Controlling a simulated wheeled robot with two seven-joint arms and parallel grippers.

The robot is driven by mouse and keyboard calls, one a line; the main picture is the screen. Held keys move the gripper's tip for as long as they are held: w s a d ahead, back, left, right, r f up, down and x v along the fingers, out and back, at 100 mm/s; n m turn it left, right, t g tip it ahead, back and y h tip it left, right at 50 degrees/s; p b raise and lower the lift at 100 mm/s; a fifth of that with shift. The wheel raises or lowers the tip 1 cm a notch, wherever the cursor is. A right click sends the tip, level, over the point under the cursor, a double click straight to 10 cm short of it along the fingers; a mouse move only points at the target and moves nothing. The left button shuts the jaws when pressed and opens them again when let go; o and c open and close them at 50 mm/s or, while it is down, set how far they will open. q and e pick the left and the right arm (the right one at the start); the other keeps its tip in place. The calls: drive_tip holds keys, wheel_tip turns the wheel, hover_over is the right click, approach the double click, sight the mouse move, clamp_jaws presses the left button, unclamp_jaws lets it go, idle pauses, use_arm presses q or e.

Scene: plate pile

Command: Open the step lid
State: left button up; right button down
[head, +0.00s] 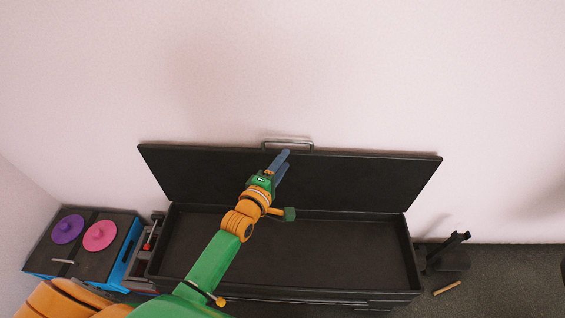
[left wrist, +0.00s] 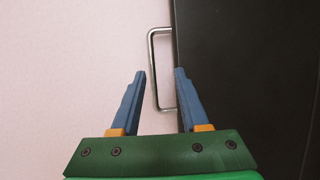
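The step lid (head: 350,179) is a black panel, raised at the back of a long black box (head: 300,255) whose inside shows empty. A metal handle (head: 288,142) sits on the lid's upper edge; it also shows in the left wrist view (left wrist: 153,70). My left gripper (head: 281,165) is in front of the raised lid, just below the handle. My right gripper is not in view.
At left stands a black and blue unit (head: 125,250) with purple (head: 67,229) and pink (head: 100,235) discs on top. At right, a dark object (head: 447,256) and a small wooden stick (head: 447,288) are on the grey floor. A pale wall is behind the lid.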

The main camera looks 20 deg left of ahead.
use_arm(q)
drive_tip(key=s+p, duration=0.1)
drive_tip(key=s, duration=0.6)
drive_tip(key=shift+a+r, duration=0.4)
drive_tip(key=shift+r, duration=0.05)
